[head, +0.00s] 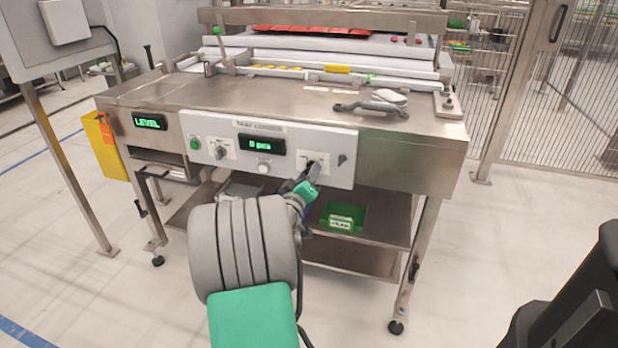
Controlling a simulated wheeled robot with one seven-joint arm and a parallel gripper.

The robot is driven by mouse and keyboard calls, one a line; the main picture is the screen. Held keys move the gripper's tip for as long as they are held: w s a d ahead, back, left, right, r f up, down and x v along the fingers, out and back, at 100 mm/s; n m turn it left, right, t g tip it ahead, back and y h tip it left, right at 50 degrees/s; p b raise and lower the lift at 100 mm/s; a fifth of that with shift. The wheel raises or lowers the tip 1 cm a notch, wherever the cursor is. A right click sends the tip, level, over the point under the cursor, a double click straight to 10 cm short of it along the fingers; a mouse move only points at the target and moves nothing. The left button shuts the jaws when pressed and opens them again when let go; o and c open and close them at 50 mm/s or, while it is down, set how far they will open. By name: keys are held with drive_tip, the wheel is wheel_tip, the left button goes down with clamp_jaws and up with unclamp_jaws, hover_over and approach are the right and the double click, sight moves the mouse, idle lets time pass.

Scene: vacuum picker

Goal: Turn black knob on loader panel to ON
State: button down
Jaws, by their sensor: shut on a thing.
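The loader panel (330,140) is a light grey strip on the front of a steel bench, with a small label along its top edge. My gripper (312,168) reaches up to the right part of this panel from below. It is shut on the black knob there, in front of a small white plate (322,157). My fingers hide most of the knob, so I cannot read which way it points. Another dark knob (220,152) sits on the left part of the panel, and a small dark switch (342,159) is right of my gripper.
A green "0 pcs" display (262,144), a white knob (264,167) and a green button (195,142) are on the panel. A "LEVEL" display (150,121) is further left. A lower shelf (385,228) holds a green bin (343,217) under the bench. A mesh fence (590,110) stands right.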

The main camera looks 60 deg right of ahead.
drive_tip(key=shift+f, duration=0.25)
drive_tip(key=c, duration=1.4)
unclamp_jaws()
drive_tip(key=o, duration=0.5)
drive_tip(key=shift+r, duration=0.2)
drive_tip(key=shift+a, duration=0.1)
drive_tip(key=a, duration=0.2)
drive_tip(key=s+a, duration=0.1)
drive_tip(key=a, duration=0.4)
drive_tip(key=shift+s+a+p, duration=0.15)
drive_tip(key=shift+a+p, duration=0.15)
